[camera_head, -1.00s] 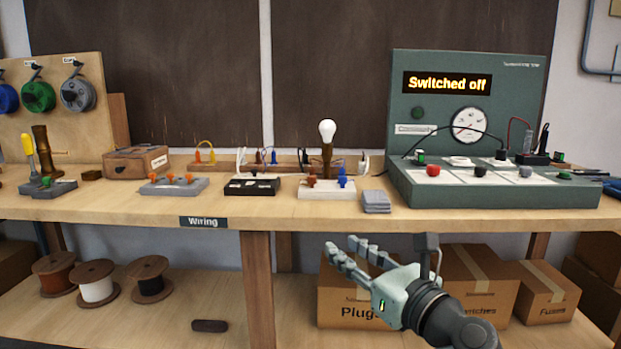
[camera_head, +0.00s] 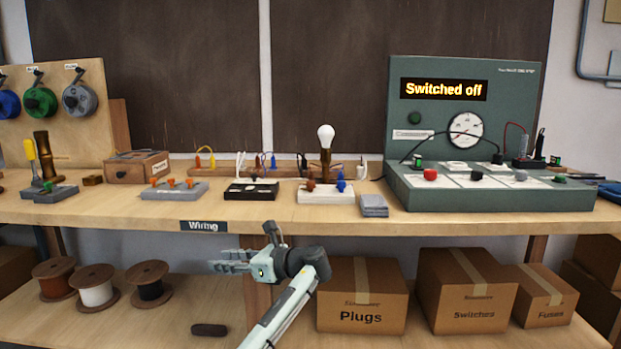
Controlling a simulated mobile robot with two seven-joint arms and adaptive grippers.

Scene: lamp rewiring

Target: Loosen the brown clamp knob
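The brown clamp knob (camera_head: 311,185) stands on the front left of the white lamp base (camera_head: 326,197), on the bench. A blue knob (camera_head: 341,184) is to its right, and a clear-white bulb (camera_head: 326,137) stands on a brown holder behind them.
The bench's front edge (camera_head: 350,222) lies between my gripper and the knob. A black terminal block (camera_head: 251,191) is left of the lamp base and grey plates (camera_head: 374,206) are right. A green test panel (camera_head: 500,195) reads "Switched off". Boxes (camera_head: 361,297) and spools (camera_head: 148,281) stand below.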

